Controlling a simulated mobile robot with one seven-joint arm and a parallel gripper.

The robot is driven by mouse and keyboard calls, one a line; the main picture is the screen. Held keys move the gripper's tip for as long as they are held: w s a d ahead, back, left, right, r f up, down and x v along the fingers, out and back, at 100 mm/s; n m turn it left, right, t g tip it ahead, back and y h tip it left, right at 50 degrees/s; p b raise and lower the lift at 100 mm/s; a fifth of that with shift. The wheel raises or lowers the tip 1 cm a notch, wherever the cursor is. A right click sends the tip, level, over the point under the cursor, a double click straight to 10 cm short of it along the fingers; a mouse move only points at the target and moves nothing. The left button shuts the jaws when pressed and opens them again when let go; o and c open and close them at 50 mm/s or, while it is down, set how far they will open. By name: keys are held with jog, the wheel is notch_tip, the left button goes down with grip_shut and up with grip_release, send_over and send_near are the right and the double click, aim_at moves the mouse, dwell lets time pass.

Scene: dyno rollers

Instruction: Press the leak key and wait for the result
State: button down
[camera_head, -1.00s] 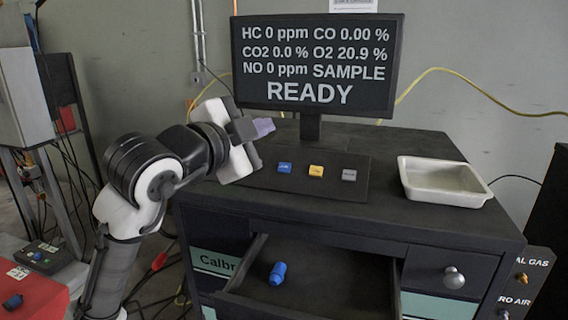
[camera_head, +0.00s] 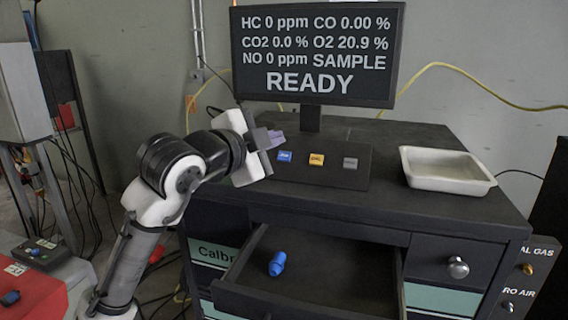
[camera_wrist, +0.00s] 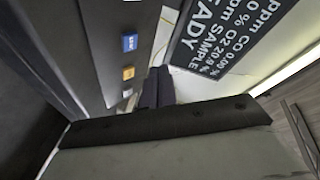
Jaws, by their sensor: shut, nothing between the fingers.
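Three keys sit on a dark panel (camera_head: 330,178) on top of the cabinet: a blue key (camera_head: 285,156), a yellow key (camera_head: 316,159) and a grey key (camera_head: 350,163). Their labels are too small to read surely, so I cannot tell which is the leak key. The wrist view also shows the blue key (camera_wrist: 130,43) and the yellow key (camera_wrist: 128,73). My gripper (camera_head: 277,137) is shut and empty, above and behind the blue key at the panel's left, apart from the keys. The monitor (camera_head: 316,55) reads READY, with SAMPLE and gas values above it.
A white tray (camera_head: 448,183) stands on the cabinet top (camera_head: 395,212) at the right. An open drawer (camera_head: 330,285) below holds a blue object (camera_head: 278,264). A red surface (camera_head: 40,292) is at the lower left. The cabinet top between panel and tray is clear.

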jog(key=shift+w+d+f+b, duration=0.2)
jog(key=shift+w+f+b, duration=0.1)
jog(key=shift+w+f, duration=0.3)
jog(key=shift+w+d+f+b, duration=0.15)
jog(key=shift+w+f+b, duration=0.25)
jog(key=shift+f, duration=0.3)
dwell(1.1)
jog(key=shift+w+d+f, duration=0.1)
jog(key=shift+w+f, duration=0.2)
jog(key=shift+f, duration=0.05)
jog(key=shift+w+f+b, duration=0.25)
jog(key=shift+b, duration=0.05)
dwell(0.7)
dwell(0.3)
jog(key=shift+s+r+p, duration=0.35)
jog(key=shift+s+r, duration=0.15)
jog(key=shift+r, duration=0.1)
jog(key=s+r+p, duration=0.1)
jog(key=r, duration=0.1)
jog(key=s+a+r+p, duration=0.1)
jog(key=s, duration=0.1)
jog(key=shift+a+r, duration=0.1)
jog(key=shift+r, duration=0.3)
